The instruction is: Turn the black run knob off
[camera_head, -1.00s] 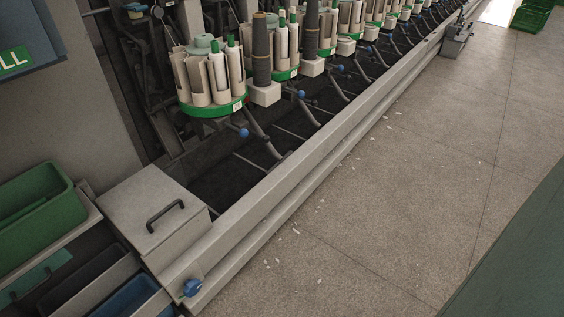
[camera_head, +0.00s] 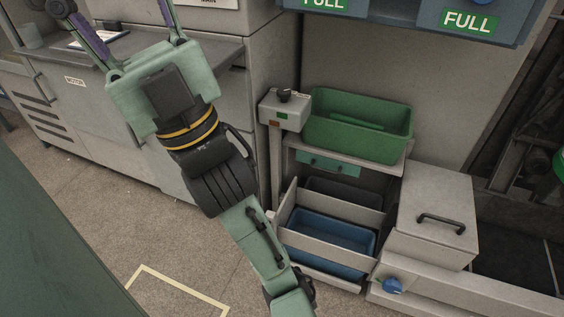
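The black knob (camera_head: 285,94) sits on top of a small grey control box (camera_head: 284,112) on a post, right of centre. The box has a green mark and a reddish mark on its front; which way the knob is set is too small to tell. My gripper (camera_head: 116,18) is at the upper left, left of the knob and apart from it. Its two fingers are spread wide with nothing seen between them, and the tips run toward the top edge.
A green bin (camera_head: 358,126) stands just right of the control box. Below are grey trays and a blue bin (camera_head: 330,245). A grey box with a black handle (camera_head: 441,223) and a blue knob (camera_head: 392,286) are at the lower right. Grey cabinets (camera_head: 95,130) stand behind my arm.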

